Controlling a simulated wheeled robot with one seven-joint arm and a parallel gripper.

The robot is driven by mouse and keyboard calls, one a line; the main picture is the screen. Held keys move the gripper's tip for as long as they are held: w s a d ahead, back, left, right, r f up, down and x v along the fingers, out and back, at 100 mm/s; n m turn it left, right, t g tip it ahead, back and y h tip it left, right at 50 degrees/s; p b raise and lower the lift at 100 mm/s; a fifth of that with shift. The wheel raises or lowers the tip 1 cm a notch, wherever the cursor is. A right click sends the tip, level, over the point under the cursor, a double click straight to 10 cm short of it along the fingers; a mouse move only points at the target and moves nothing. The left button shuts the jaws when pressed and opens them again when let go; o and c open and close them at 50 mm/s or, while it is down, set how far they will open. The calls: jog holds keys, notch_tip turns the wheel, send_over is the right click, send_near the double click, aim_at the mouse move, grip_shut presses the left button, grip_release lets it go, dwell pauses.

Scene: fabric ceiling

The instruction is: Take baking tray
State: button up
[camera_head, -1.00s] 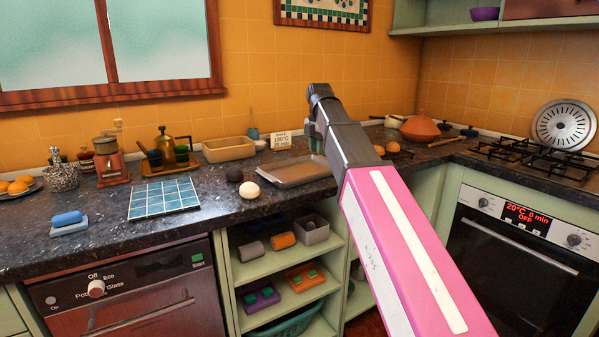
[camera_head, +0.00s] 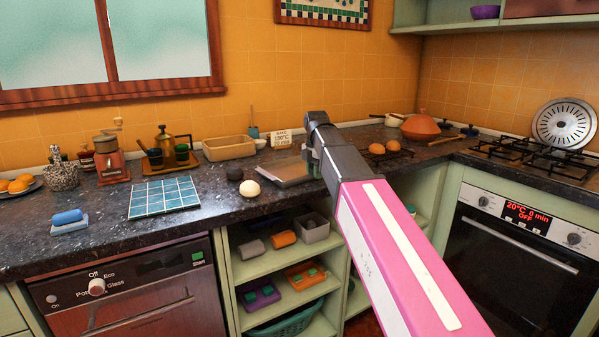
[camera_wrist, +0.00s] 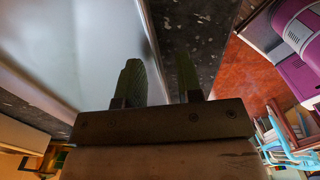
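The baking tray (camera_head: 288,174) is a flat grey tray lying on the dark countertop, its right part hidden behind my arm. In the wrist view the tray (camera_wrist: 75,45) fills the upper left as a pale, smooth surface. My gripper (camera_head: 312,162) is at the tray's right side, partly hidden by my arm in the head view. In the wrist view my gripper's two fingers (camera_wrist: 160,82) stand apart, one over the tray and one beyond its rim, so the rim runs between them. I cannot tell whether either finger touches it.
A dark ball and a pale ball (camera_head: 250,189) sit left of the tray, beside blue tiles (camera_head: 164,197). A sign card (camera_head: 281,140) and a beige dish (camera_head: 229,148) stand behind. Buns (camera_head: 385,147) lie to the right. Open shelves (camera_head: 285,262) are below, the oven (camera_head: 515,255) at right.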

jog(key=shift+c, duration=0.3)
grip_shut()
